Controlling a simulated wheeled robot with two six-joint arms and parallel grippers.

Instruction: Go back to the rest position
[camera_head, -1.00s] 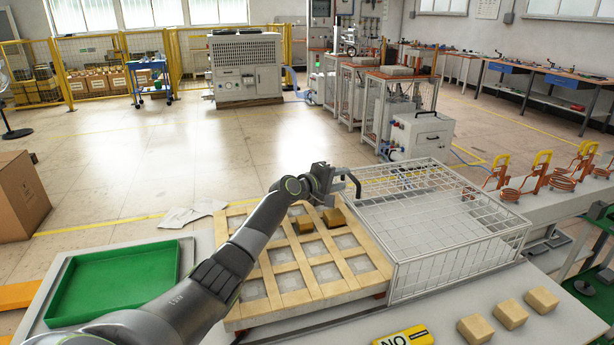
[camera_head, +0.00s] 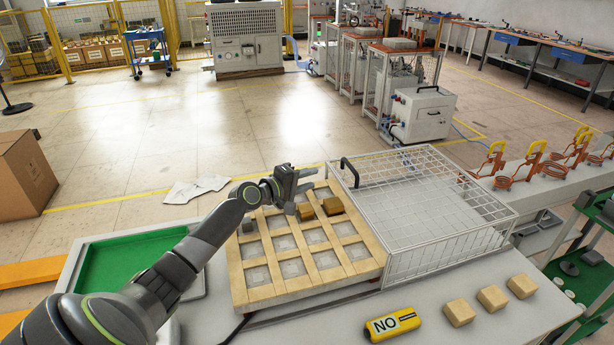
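My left gripper (camera_head: 306,184) is at the end of the dark arm coming in from the lower left. It is above the far edge of the wooden grid tray (camera_head: 262,296), and its fingers look parted with nothing between them. A small grey piece (camera_head: 248,226) sits at the tray's left side, partly behind my arm. My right gripper is not in view.
A white wire basket (camera_head: 447,262) with a dark handle stands right of the tray. A green tray (camera_head: 125,258) is at left. Several tan blocks (camera_head: 492,297) and a yellow "NO" device (camera_head: 392,324) lie on the front of the table.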

